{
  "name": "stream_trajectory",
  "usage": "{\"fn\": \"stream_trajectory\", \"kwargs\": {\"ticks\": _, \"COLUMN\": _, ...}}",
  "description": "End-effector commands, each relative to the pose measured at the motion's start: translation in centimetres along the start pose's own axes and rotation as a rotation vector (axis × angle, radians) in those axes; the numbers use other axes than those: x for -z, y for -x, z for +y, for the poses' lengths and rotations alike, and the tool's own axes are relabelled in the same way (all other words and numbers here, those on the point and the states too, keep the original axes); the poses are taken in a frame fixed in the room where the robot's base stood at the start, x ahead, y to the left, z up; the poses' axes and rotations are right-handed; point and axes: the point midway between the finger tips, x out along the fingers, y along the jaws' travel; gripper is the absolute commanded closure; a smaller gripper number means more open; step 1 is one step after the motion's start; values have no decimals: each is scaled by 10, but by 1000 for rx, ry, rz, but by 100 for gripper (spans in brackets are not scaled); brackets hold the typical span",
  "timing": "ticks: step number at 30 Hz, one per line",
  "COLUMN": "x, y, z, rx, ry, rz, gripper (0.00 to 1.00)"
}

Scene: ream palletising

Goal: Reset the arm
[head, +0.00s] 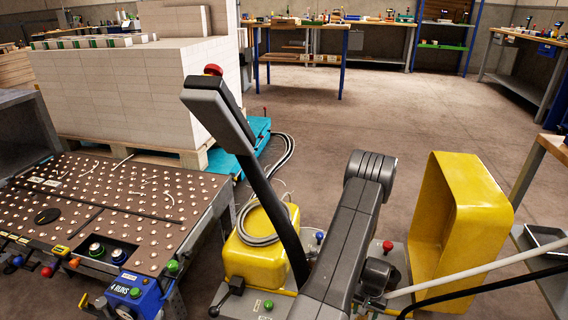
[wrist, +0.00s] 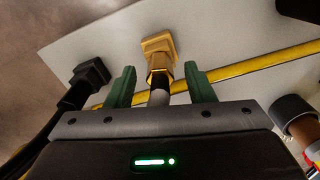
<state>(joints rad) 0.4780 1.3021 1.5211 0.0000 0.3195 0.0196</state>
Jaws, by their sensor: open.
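My gripper (wrist: 160,82) shows in the wrist view with two green fingers standing apart, so it is open. A brass-coloured fitting (wrist: 159,50) on a grey stem shows in the gap between the fingers. I cannot tell whether either finger touches it. My grey arm rises through the middle of the head view, and its links bend in the lower centre. The gripper fingers cannot be made out in the head view.
A tall stack of white reams (head: 140,95) stands on a wooden pallet (head: 170,152) at the left. A ball-topped table (head: 120,195) is in front of it. A yellow open box shape (head: 470,215) stands right of my arm.

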Motion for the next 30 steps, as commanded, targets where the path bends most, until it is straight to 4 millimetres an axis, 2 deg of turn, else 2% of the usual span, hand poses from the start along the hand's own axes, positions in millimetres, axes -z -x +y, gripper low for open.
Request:
{"fn": "stream_trajectory", "kwargs": {"ticks": 1, "x": 0, "y": -16, "z": 0, "rx": 0, "ry": 0, "rz": 0, "gripper": 51}}
{"fn": "stream_trajectory", "kwargs": {"ticks": 2, "x": 0, "y": -22, "z": 0, "rx": 0, "ry": 0, "rz": 0, "gripper": 51}}
{"fn": "stream_trajectory", "kwargs": {"ticks": 4, "x": 1, "y": -5, "z": 0, "rx": 0, "ry": 0, "rz": 4, "gripper": 51}}
{"fn": "stream_trajectory", "kwargs": {"ticks": 11, "x": 1, "y": 21, "z": 0, "rx": 0, "ry": 0, "rz": 2, "gripper": 51}}
{"fn": "stream_trajectory", "kwargs": {"ticks": 15, "x": 0, "y": 20, "z": 0, "rx": 0, "ry": 0, "rz": -2, "gripper": 51}}
{"fn": "stream_trajectory", "kwargs": {"ticks": 21, "x": 0, "y": 34, "z": 0, "rx": 0, "ry": 0, "rz": 1, "gripper": 51}}
{"fn": "stream_trajectory", "kwargs": {"ticks": 30, "x": 0, "y": 34, "z": 0, "rx": 0, "ry": 0, "rz": 1, "gripper": 51}}
